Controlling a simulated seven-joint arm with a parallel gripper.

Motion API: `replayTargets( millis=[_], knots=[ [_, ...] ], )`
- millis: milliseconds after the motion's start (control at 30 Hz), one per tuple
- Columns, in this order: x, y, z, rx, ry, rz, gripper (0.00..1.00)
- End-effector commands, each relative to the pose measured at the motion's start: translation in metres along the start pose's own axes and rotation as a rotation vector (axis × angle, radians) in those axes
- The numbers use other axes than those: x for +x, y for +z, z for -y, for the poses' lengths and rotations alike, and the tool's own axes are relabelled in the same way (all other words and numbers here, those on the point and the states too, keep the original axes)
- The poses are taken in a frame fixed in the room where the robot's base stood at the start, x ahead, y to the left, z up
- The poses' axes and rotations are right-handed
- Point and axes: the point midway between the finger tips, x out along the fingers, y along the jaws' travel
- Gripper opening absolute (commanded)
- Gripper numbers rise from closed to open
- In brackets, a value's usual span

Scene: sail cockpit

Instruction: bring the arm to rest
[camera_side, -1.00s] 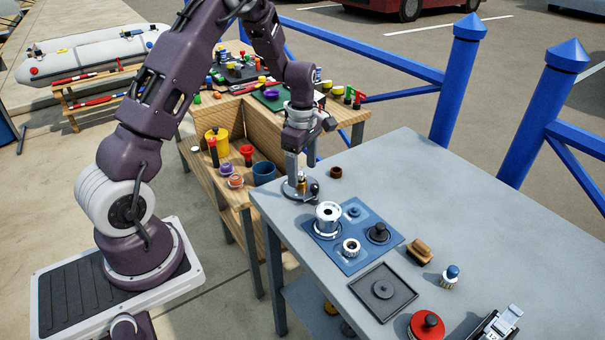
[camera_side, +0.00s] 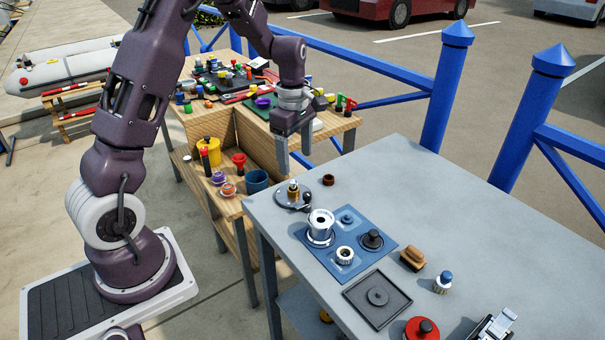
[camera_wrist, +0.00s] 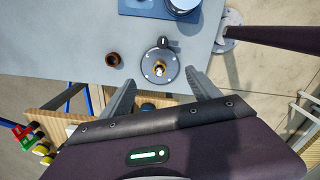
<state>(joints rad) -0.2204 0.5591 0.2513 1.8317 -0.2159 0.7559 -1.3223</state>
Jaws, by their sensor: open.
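My gripper (camera_side: 294,153) hangs in the air behind the near left corner of the grey table, its fingers pointing down. In the wrist view my gripper (camera_wrist: 165,85) shows two fingers spread wide with nothing held between them. Beyond the fingertips, a round grey flanged base with a brass post (camera_wrist: 160,67) stands on the table. The same brass-post base (camera_side: 293,194) shows in the side view at the table's edge, below and apart from my gripper.
The grey table (camera_side: 500,230) holds a blue mat (camera_side: 376,258), a dark tray (camera_side: 358,309) and a small brown ring (camera_side: 328,180). A wooden bench (camera_side: 190,130) crowded with small parts and a blue cup (camera_side: 257,180) stands behind and left. Blue railings (camera_side: 440,90) run behind.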

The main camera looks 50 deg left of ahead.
Motion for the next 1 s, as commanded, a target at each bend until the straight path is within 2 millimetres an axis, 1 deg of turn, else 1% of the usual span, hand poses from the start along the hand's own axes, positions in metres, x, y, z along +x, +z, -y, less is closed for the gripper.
replayTargets(
  millis=[33,67,100,167,200,233,267,300,333,400,500,600,667,1000],
  knots=[
    [-0.026,0.013,0.010,0.102,0.036,0.015,0.71],
    [-0.043,0.021,0.019,0.189,0.059,0.024,0.71],
    [-0.068,0.034,0.036,0.325,0.096,0.032,0.71],
    [-0.103,0.051,0.067,0.550,0.154,0.033,0.71],
    [-0.122,0.060,0.091,0.707,0.195,0.023,0.71],
    [-0.135,0.065,0.110,0.824,0.226,0.012,0.71],
    [-0.146,0.070,0.130,0.945,0.257,-0.005,0.71],
    [-0.157,0.074,0.156,1.102,0.297,-0.034,0.71],
    [-0.164,0.076,0.175,1.216,0.325,-0.062,0.71],
    [-0.170,0.076,0.214,1.452,0.376,-0.133,0.71],
    [-0.169,0.072,0.252,1.699,0.420,-0.232,0.71],
    [-0.165,0.069,0.271,1.833,0.438,-0.298,0.71],
    [-0.164,0.068,0.276,1.869,0.441,-0.316,0.71],
    [-0.164,0.067,0.276,1.877,0.441,-0.320,0.71]
  ],
)
